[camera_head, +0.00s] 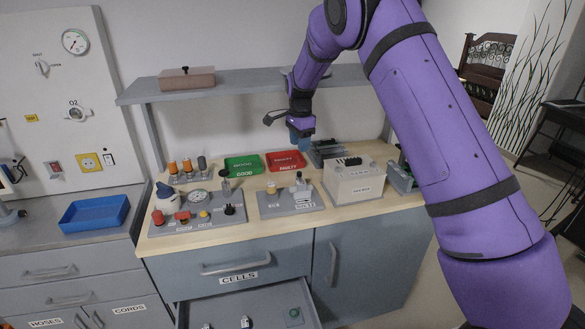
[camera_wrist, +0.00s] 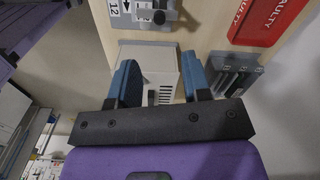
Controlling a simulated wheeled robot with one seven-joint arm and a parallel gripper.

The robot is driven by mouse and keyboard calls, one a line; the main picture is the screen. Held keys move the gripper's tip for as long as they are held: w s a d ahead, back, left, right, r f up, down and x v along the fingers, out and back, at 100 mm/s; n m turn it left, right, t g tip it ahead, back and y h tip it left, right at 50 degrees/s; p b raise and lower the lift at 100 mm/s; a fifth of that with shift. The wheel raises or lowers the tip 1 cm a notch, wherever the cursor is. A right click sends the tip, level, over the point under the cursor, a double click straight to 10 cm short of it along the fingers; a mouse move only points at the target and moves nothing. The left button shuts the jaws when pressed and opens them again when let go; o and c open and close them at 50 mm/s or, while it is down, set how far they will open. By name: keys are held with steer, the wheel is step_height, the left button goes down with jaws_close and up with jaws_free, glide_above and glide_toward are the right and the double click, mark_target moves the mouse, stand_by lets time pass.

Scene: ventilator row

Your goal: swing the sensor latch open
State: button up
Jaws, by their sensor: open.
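A grey plate (camera_head: 275,209) on the bench carries a small grey device (camera_head: 300,184) with a label, perhaps the sensor latch; I cannot read the label. In the wrist view a grey fixture (camera_wrist: 146,17) with a dark knob and a printed arrow label shows at the top edge, cut off. My gripper (camera_head: 300,137) is open and empty above the back of the bench, behind and above the plate. In the wrist view its blue fingers (camera_wrist: 158,80) stand apart, with a pale box seen between and beyond them. Whether the latch is open or closed cannot be told.
The pale box (camera_head: 354,190) stands right of the plate. A red FAULTY tray (camera_head: 286,168) and a green GOOD tray (camera_head: 243,175) lie at the back, below a shelf (camera_head: 240,86). A control plate (camera_head: 170,228) is at left. A drawer (camera_head: 250,312) below is pulled open.

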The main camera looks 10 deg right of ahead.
mark_target(299, 172)
step_height(299, 172, down, 11)
steer(key=shift+r, duration=0.15)
stand_by(0.4)
jaws_close()
